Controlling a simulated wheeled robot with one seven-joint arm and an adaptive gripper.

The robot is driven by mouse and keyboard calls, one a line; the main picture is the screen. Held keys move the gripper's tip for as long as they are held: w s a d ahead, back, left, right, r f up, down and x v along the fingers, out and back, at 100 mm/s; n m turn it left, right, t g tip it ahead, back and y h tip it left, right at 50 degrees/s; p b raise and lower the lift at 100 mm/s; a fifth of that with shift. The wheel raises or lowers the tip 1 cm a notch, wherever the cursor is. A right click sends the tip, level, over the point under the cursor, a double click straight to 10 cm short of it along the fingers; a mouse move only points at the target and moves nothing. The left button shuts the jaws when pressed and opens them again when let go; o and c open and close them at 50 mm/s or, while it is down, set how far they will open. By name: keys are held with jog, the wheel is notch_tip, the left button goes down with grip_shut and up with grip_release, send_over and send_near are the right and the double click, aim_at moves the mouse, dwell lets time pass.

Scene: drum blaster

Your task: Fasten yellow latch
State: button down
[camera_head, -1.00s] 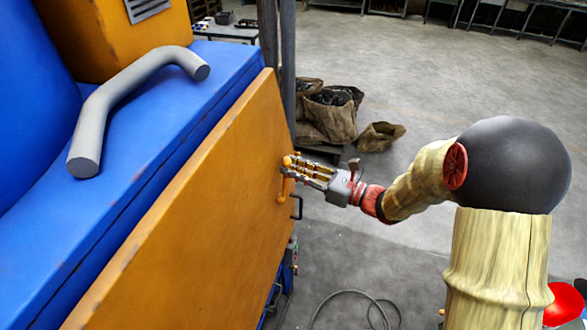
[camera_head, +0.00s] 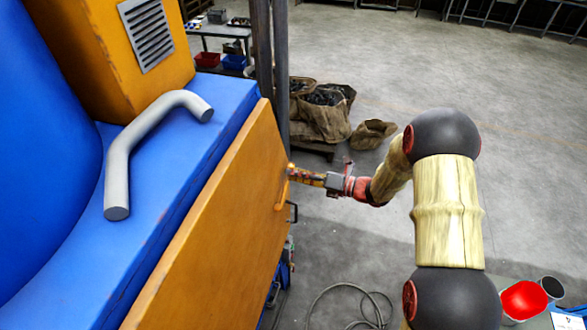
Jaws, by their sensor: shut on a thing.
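The yellow latch (camera_head: 282,194) is a small handle on the face of a large orange-yellow door panel (camera_head: 215,235), near the panel's right edge. My gripper (camera_head: 296,173) reaches it from the right, with its fingers closed at the latch's upper end. The fingers partly hide that end of the latch. The latch slants down from my fingers, and its lower end shows beneath them. A small dark bracket (camera_head: 293,212) sits at the panel edge just below.
The blue machine body (camera_head: 175,165) with a grey bent pipe (camera_head: 130,150) lies left of the panel. A dark post (camera_head: 272,75) stands behind the panel's far edge. Sacks (camera_head: 325,112) sit beyond it. A cable (camera_head: 345,300) and a red bucket (camera_head: 525,299) are at lower right.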

notch_tip(320, 180, down, 7)
jog(key=w+m+g+p, duration=0.1)
jog(key=w+m+p, duration=0.1)
jog(key=m, duration=0.3)
jog(key=shift+w+d+r+m+g, duration=0.2)
jog(key=shift+d+m+g, duration=0.1)
jog(key=shift+d+m, duration=0.15)
jog(key=shift+s, duration=0.1)
jog(key=c, duration=1.9)
grip_release()
jog(key=shift+f, duration=0.1)
jog(key=shift+d, duration=0.1)
jog(key=v, duration=1.1)
jog(key=shift+s+d, duration=0.1)
jog(key=shift+d, duration=0.3)
